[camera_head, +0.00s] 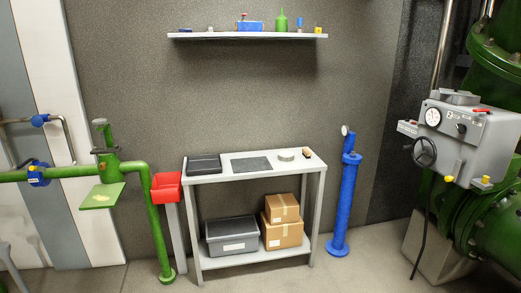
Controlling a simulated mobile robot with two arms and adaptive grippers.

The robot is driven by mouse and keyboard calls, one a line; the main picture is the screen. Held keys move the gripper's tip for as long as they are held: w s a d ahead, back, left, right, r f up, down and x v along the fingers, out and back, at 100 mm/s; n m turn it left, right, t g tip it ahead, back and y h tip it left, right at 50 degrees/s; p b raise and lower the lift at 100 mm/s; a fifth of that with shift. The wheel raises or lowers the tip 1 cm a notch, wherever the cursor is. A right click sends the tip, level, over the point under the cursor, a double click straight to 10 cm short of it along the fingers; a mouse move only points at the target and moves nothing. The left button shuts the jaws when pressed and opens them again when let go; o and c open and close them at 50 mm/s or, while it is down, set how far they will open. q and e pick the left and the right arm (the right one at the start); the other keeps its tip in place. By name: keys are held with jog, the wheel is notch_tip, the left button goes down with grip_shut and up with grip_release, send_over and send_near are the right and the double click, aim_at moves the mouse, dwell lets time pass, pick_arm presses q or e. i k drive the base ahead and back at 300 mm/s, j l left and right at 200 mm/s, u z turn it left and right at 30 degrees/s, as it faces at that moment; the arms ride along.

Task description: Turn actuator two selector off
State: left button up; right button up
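A grey actuator box (467,150) is mounted on large green pipework at the right. Its face carries a round gauge (433,117), a small black selector knob (461,128) and a small dark marking too small to read. A red handle (480,110) is at its top edge, and a black handwheel (424,152) is at its left side. Which actuator number this is and the selector's exact position cannot be made out. Neither of my grippers shows in the head view.
A grey two-level table (250,178) with trays and boxes stands mid-room against the wall. A blue post (347,205) with a gauge stands right of it. Green pipes and a red bin (166,187) are at the left. Floor is clear between post and actuator.

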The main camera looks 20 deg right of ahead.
aim_at(461, 129)
jog(key=l+z, duration=0.15)
jog(key=z, duration=0.3)
jog(key=l+z, duration=0.1)
jog(key=z, duration=0.3)
jog(key=i+z, duration=0.15)
jog(key=z, duration=0.3)
jog(key=l+z, duration=0.15)
jog(key=z, duration=0.25)
jog(key=i+j, duration=0.3)
jog(key=i+j+z, duration=0.15)
jog(key=i+j, duration=0.2)
jog(key=j, duration=0.2)
